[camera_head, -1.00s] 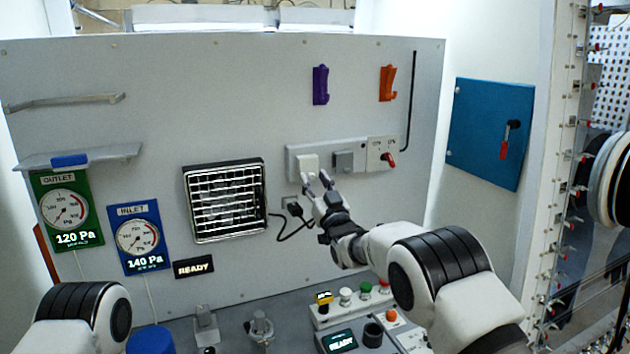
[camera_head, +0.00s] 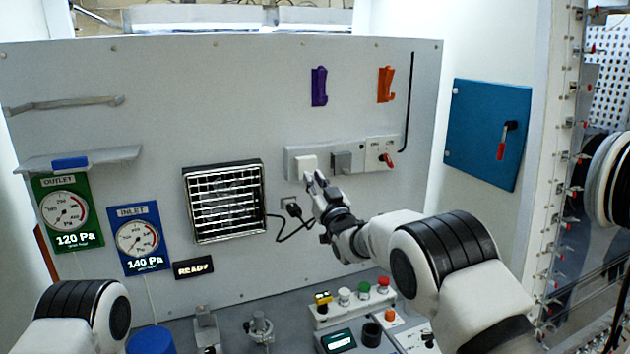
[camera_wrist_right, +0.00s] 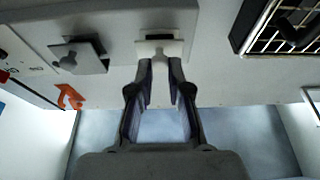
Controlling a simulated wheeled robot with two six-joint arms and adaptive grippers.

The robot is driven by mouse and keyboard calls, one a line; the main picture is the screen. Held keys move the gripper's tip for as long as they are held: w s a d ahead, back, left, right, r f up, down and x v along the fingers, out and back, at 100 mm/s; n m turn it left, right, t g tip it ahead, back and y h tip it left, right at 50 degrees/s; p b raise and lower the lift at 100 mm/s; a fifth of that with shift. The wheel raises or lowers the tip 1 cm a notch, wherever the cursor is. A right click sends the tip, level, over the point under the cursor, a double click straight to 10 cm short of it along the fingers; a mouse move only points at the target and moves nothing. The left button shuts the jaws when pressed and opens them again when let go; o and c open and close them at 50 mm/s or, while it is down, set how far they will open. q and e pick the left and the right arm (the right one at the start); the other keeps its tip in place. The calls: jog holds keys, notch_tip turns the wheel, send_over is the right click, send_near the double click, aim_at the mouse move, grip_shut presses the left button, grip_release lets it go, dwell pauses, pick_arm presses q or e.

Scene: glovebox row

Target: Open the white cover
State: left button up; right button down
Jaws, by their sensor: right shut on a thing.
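The white cover (camera_head: 306,162) is a small square on the light plate of the back wall panel, left of a grey cover.
A grey cover (camera_head: 342,161) and a switch with a red lever (camera_head: 388,159) sit right of the white cover. A black cable (camera_head: 292,225) and a vent grille (camera_head: 225,201) are left of my right gripper. A button box (camera_head: 352,300) stands below.

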aim_at(308, 166)
jog(key=shift+s+r+g+p, duration=0.1)
jog(key=shift+r+g+p, duration=0.35)
jog(key=shift+r+g, duration=0.05)
jog(key=r+g+p, duration=0.1)
jog(key=p, duration=0.1)
jog(key=r+g+h+p, duration=0.1)
jog(key=g+p, duration=0.1)
jog(key=p, duration=0.1)
jog(key=shift+s+d+r, duration=0.15)
jog(key=shift+s+r, duration=0.1)
jog(key=shift+s, duration=0.1)
jog(key=shift+s+r+g+h+p, duration=0.15)
jog(key=shift+g+h+p, duration=0.25)
jog(key=shift+g+p, duration=0.55)
jog(key=shift+r, duration=0.1)
jog(key=c, duration=1.1)
grip_release()
jog(key=shift+w, duration=0.2)
jog(key=v, duration=1.2)
